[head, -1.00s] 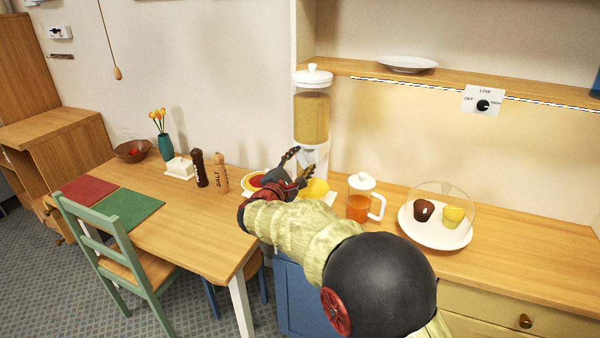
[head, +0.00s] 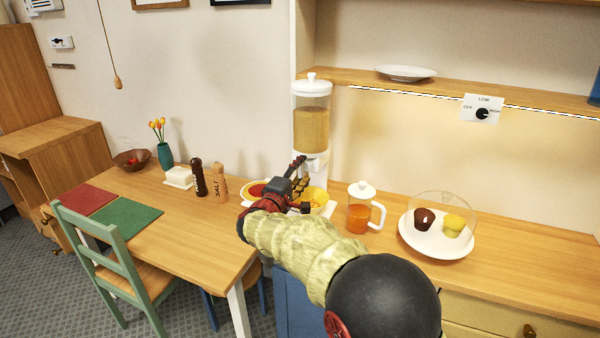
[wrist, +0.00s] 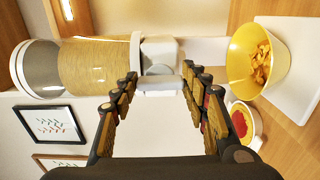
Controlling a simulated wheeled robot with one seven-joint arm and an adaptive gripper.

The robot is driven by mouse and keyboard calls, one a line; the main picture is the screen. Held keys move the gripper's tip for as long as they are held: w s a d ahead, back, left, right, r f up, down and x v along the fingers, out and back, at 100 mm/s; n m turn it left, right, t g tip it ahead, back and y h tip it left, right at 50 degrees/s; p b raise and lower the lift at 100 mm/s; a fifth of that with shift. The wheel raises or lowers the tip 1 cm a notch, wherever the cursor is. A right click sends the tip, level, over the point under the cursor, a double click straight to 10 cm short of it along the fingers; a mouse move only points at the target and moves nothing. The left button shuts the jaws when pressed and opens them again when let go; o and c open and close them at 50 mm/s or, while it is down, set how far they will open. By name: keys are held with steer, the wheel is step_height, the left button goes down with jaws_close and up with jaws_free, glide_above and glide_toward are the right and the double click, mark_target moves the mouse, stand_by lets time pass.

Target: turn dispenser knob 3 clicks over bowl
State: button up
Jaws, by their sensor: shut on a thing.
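The dispenser is a clear cylinder (head: 311,128) of tan cereal with a white lid and white base; it lies sideways in the wrist view (wrist: 95,62). My gripper (head: 298,172) is at the front of its white lower part. In the wrist view my fingers (wrist: 160,88) are on both sides of the white knob (wrist: 158,86), shut on it. The yellow bowl (wrist: 240,62) stands below the outlet with some orange-brown cereal in it. In the head view the bowl (head: 319,195) is partly hidden by my gripper.
A bowl with red contents (wrist: 243,122) stands close beside the yellow bowl. A glass jug of orange drink (head: 358,215) and a domed plate of cupcakes (head: 415,244) stand to the right. Salt (head: 220,188) and pepper (head: 199,178) mills stand left. A shelf (head: 350,83) is above.

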steer(key=shift+f, duration=0.15)
steer(key=o, duration=1.1)
steer(key=shift+c, duration=0.2)
steer(key=shift+o, duration=0.5)
steer(key=v, duration=1.2)
